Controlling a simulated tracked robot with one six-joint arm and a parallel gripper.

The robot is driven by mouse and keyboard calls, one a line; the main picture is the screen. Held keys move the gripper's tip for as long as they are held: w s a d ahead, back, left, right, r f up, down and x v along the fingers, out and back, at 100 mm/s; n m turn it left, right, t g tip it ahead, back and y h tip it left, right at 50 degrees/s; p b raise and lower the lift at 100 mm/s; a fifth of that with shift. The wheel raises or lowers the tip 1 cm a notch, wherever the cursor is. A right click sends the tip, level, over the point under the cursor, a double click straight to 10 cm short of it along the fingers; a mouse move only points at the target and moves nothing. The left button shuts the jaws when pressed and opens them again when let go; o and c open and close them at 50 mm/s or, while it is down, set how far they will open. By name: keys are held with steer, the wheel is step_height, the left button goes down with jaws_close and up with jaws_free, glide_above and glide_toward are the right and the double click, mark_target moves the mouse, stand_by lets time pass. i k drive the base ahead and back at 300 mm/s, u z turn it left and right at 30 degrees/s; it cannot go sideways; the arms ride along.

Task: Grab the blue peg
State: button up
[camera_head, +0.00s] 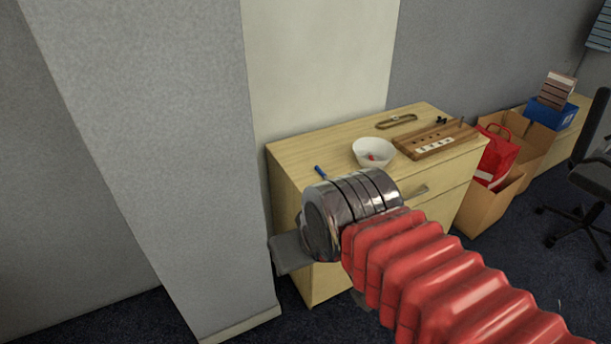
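A small blue peg (320,172) lies on the wooden cabinet top, toward its left end. It shows just above my dark metallic wrist in the picture, and part of it may be hidden behind the wrist. My gripper (288,254) shows only as a grey piece at the left of the wrist, in front of the cabinet's left front corner. Its fingers are mostly hidden, so I cannot tell whether it is open or holds anything. The peg appears apart from the gripper.
A white bowl (374,154) with something red inside stands right of the peg on the cabinet (300,152). A wooden block with holes (436,142) and a brown loop (396,121) lie farther right. A grey pillar (150,150) stands at left. Boxes and a red bag (495,158) are at right.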

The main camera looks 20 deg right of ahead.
mark_target(320, 171)
steer(key=i, duration=1)
steer(key=u, duration=0.05)
